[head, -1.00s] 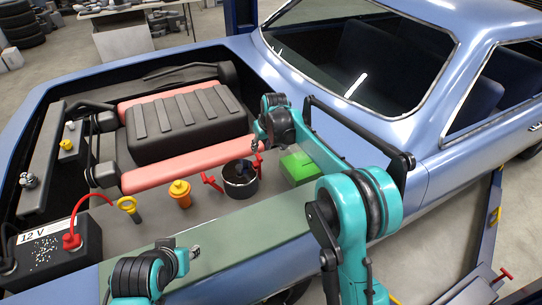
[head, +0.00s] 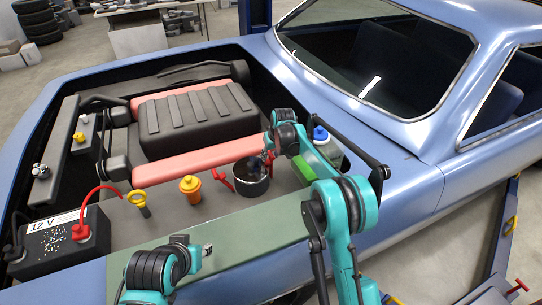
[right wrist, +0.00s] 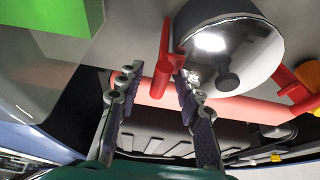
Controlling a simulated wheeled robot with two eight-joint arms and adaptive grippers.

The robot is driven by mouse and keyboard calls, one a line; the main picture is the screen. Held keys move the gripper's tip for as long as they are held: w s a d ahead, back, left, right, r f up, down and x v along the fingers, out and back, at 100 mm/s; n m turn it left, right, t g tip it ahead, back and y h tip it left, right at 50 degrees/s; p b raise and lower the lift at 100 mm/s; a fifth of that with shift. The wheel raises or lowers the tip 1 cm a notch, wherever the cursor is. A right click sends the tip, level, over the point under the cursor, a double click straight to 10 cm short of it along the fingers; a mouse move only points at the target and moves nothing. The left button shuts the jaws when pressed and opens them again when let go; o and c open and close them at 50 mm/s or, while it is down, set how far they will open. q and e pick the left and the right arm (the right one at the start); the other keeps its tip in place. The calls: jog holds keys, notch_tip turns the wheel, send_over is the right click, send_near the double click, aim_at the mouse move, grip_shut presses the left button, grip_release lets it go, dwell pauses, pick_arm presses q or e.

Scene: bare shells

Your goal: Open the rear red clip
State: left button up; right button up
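The dark round canister (head: 251,182) stands in the engine bay; its shiny end shows in the right wrist view (right wrist: 225,40). A front red clip (head: 222,180) is on its left. The rear red clip (right wrist: 164,65) is beside the canister in the right wrist view. My right gripper (right wrist: 155,85) is open, with one finger on each side of this clip. In the head view my right gripper (head: 267,160) is at the canister's rear rim and largely covers the clip. My left arm is at the lower left; a small grey part (head: 207,249) there may be its gripper, unclear.
An orange cap (head: 190,185), yellow ring (head: 138,199) and battery (head: 60,248) are to the left.

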grip_shut()
jog(key=d, duration=0.1)
jog(key=w+d+p, duration=0.1)
jog(key=d, duration=0.2)
jog(key=shift+w+d+f, duration=0.2)
jog(key=shift+w+f, duration=0.15)
grip_release()
jog(key=shift+f, duration=0.1)
